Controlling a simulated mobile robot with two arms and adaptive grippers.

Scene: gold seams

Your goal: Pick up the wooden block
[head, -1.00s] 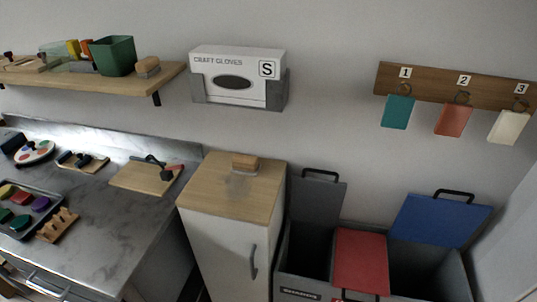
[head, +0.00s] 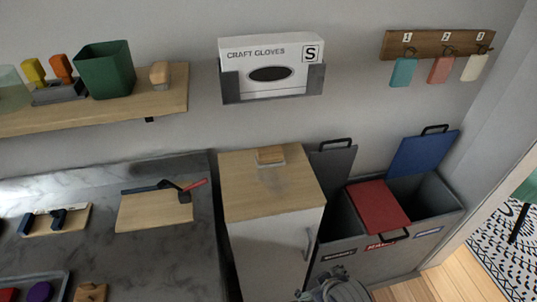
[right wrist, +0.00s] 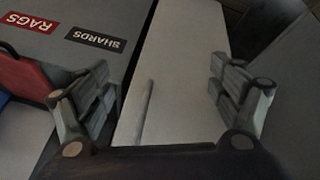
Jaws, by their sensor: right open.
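A small wooden block (head: 270,155) lies on the light wood top of the white cabinet (head: 265,190), near its back edge. A similar wooden piece (head: 160,74) stands on the wall shelf; I cannot tell whether it is the same kind of thing. Part of my arm shows at the bottom of the head view, in front of the bins, well below the block. In the right wrist view my right gripper (right wrist: 158,75) is open and empty, its fingers spread before the pale cabinet door with its grey handle (right wrist: 145,112). The block is not in that view. My left gripper is not in view.
Grey bins (head: 395,240) with red and blue lids stand right of the cabinet. A marble counter (head: 160,255) with a cutting board (head: 150,212) is to the left. A glove box (head: 270,62) hangs on the wall above. The cabinet top around the block is clear.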

